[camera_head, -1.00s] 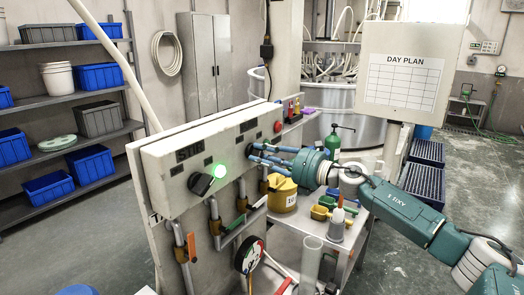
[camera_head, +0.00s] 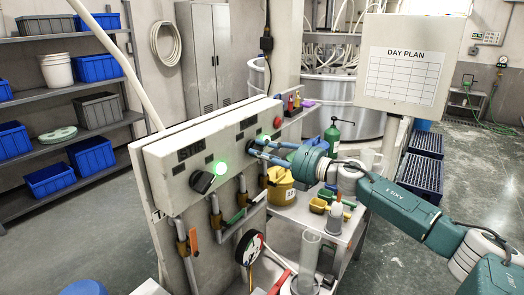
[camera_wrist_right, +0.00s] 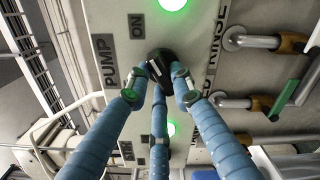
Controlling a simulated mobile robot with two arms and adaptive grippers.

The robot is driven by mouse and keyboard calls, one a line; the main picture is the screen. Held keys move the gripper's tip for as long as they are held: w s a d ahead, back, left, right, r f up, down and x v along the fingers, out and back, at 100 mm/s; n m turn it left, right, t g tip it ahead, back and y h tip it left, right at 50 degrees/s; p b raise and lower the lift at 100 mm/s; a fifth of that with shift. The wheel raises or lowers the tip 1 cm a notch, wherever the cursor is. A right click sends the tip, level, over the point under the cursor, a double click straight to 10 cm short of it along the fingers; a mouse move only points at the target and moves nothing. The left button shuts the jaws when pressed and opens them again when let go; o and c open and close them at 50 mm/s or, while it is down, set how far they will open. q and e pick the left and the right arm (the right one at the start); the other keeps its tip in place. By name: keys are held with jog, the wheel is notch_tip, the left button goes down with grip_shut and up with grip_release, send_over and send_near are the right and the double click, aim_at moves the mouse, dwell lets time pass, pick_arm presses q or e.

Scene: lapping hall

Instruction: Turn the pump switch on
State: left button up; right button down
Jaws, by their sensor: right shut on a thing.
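The pump switch (camera_wrist_right: 160,66) is a black rotary knob on the pale control box (camera_head: 160,160), beside the labels PUMP and ON in the right wrist view. My right gripper (camera_head: 256,150) has its three blue fingers closed around this knob; they hide most of it in the head view. In the right wrist view the gripper (camera_wrist_right: 160,78) shows the fingertips touching the knob. A green lamp (camera_head: 264,137) glows close to the fingers. A second black knob (camera_head: 202,182) with a lit green lamp (camera_head: 220,168) sits further left. My left gripper is out of view.
Pipes with coloured valve handles (camera_head: 193,240) and a gauge (camera_head: 249,248) are below the box. A yellow container (camera_head: 281,188) and bottles stand on a table under my right arm. A Day Plan board (camera_head: 403,75) stands behind the arm.

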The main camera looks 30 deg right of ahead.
jog(key=c, duration=1.5)
grip_release()
jog(key=shift+s, duration=0.1)
jog(key=shift+v, duration=6)
jog(key=shift+d, duration=0.1)
